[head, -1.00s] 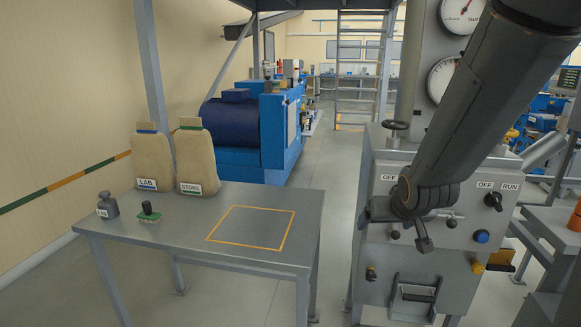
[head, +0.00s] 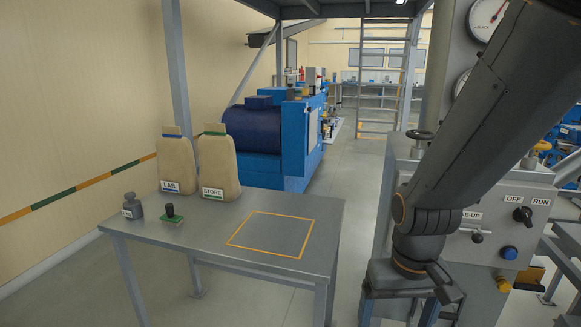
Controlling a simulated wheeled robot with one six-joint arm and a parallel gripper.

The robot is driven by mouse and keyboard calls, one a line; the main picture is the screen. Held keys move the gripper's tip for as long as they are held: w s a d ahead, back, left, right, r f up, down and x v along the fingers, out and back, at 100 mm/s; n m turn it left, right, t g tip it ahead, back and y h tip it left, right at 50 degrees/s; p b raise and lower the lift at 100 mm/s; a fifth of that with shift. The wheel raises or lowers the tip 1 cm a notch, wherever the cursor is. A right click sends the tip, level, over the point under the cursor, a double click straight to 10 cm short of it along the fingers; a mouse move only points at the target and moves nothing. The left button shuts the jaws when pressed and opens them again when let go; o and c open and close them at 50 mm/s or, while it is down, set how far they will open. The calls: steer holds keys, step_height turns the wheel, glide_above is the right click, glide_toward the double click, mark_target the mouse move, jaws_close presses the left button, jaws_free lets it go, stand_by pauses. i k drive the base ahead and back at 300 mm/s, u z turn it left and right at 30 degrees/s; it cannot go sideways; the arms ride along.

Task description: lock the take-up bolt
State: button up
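The grey control cabinet (head: 528,232) stands at the right. A partly covered label ending in "KE-UP" (head: 470,215) is on its front. Just below the label is a small dark-knobbed lever (head: 478,237); I cannot tell whether it is the take-up bolt or its lock. My arm hides the left part of the panel. My gripper (head: 447,287) hangs in front of the cabinet's lower front, lower than the lever and to its left. Its fingers are too dark and edge-on to tell open from shut, and no object shows in it.
A grey table (head: 205,245) with a yellow-outlined square stands at left, bearing two sacks (head: 219,168), a weight (head: 131,206) and a green-based stamp-like object (head: 171,213).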

mark_target(478, 238)
steer(key=z, duration=0.8)
